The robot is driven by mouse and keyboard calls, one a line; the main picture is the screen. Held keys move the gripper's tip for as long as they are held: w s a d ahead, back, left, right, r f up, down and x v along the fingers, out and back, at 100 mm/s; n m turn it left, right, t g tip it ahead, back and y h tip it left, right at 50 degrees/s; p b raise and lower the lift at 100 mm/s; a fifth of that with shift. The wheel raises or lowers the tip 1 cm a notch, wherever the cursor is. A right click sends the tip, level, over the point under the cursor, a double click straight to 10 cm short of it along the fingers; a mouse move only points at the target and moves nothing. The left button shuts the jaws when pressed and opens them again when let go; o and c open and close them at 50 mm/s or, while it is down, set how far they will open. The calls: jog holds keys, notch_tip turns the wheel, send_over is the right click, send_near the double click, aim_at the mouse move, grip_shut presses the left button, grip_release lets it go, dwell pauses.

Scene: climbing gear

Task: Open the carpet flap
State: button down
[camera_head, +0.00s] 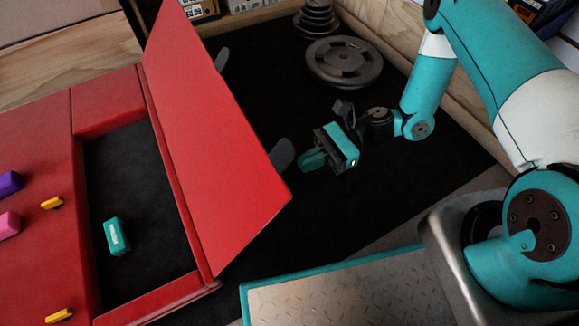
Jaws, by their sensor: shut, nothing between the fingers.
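The red carpet flap (205,125) stands raised and tilted, hinged along the right edge of a red padded box (90,110). Its opening shows a dark compartment floor (140,180) with a small teal block (117,236) lying on it. My gripper (312,160) is shut and empty, to the right of the flap over the black mat. It looks apart from the flap's near corner, with a dark grey rounded tab (282,155) visible beside the flap's edge.
Weight plates (344,62) lie on the black mat (330,225) at the back. Yellow (52,202), purple (10,184) and pink (8,225) pieces sit on the red surface at left. A wooden wall (460,95) runs along the right.

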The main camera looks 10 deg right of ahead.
aim_at(273, 171)
jog(key=a, duration=0.1)
jog(key=a+r+b, duration=0.1)
jog(key=s+a, duration=0.1)
jog(key=shift+a+r+b, duration=0.15)
jog(key=shift+a+b, duration=0.2)
jog(key=shift+s+a+r, duration=0.15)
jog(key=shift+a+r, duration=0.3)
jog(key=shift+r, duration=0.15)
jog(key=shift+r, duration=0.1)
